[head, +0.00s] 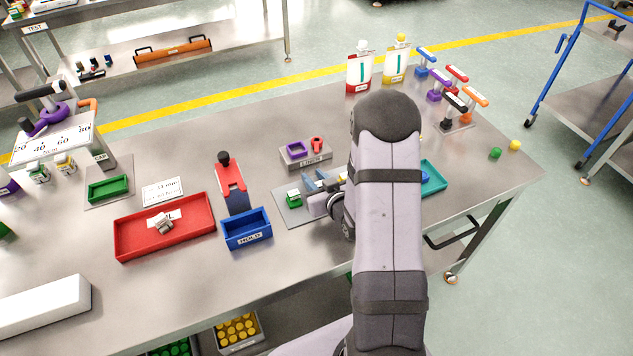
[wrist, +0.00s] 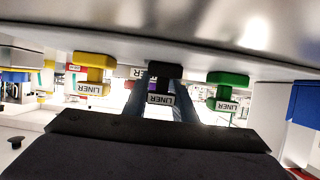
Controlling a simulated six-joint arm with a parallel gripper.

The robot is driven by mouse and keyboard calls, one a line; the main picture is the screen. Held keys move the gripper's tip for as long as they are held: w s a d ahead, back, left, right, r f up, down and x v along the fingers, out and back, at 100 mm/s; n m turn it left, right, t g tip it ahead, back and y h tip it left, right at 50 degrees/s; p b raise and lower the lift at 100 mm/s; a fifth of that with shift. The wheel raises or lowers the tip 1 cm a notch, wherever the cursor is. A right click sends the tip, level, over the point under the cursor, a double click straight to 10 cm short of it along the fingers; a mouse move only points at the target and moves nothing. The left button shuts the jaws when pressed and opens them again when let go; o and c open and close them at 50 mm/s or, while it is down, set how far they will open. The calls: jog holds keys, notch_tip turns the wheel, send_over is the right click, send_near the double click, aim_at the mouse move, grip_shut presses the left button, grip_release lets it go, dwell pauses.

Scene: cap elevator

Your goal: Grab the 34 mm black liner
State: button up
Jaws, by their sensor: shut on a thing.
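A yellow liner (wrist: 94,60) is on one side and a green liner (wrist: 228,79) on the other, both apart from the fingers. In the head view my gripper (head: 320,182) is low over the grey plate, beside the green liner (head: 293,197). The black liner is hidden there. Its size cannot be read.
A grey block with a purple frame and red part (head: 306,151) stands just behind. A blue HOLD tray (head: 246,230), a red tray (head: 165,238) and a red-and-blue fixture (head: 231,180) are to the left. A teal tray (head: 433,178) is to the right.

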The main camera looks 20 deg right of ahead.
notch_tip(320, 180, up, 10)
dwell(0.7)
